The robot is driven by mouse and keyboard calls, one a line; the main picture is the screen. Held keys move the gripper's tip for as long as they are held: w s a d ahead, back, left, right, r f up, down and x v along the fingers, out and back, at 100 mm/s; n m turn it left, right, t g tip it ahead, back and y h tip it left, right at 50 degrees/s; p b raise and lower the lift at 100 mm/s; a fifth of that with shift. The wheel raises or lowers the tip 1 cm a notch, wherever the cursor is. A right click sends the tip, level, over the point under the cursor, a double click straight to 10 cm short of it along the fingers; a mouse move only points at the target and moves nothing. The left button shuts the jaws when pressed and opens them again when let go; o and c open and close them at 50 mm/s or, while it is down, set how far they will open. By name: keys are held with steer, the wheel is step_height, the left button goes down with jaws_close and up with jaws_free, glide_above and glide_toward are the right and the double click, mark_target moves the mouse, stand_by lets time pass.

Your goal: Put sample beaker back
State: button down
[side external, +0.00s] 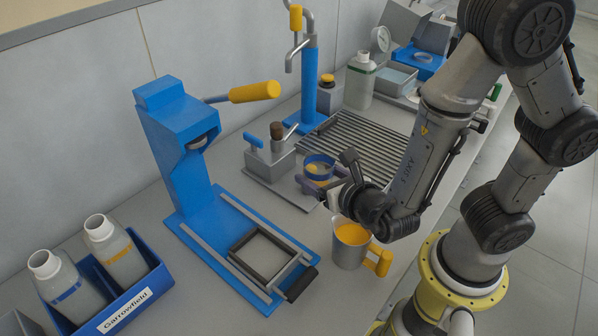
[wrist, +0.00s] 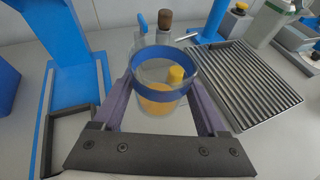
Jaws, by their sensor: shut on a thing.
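The sample beaker (side external: 319,166) is clear with a blue band round its upper part and orange-yellow contents low inside. It also shows upright in the middle of the wrist view (wrist: 163,80). My gripper (side external: 320,180) is shut on it, with one purple finger on each side in the wrist view (wrist: 165,92). The beaker is at the right end of a flat metal plate (side external: 262,188) that carries a small block with a blue lever. Whether its base touches the plate or hangs just above is hidden.
A steel jug (side external: 349,248) with orange contents and a yellow handle stands close in front of my gripper. A blue press (side external: 184,150) with a yellow-gripped lever is left. A ribbed drain tray (side external: 360,140) lies behind. A blue bottle caddy (side external: 135,295) stands front left.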

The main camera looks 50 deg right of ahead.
steer(key=w+a+f, duration=0.1)
steer(key=w+f, duration=0.3)
steer(key=w, duration=0.5)
glide_above(268, 204)
steer(key=s, duration=0.1)
step_height(268, 204, down, 5)
steer(key=shift+d+r, duration=0.15)
steer(key=shift+w+f, duration=0.3)
steer(key=shift+f, duration=0.1)
steer(key=shift+w+f, duration=0.15)
steer(key=shift+f, duration=1.5)
steer(key=shift+f, duration=0.1)
jaws_free()
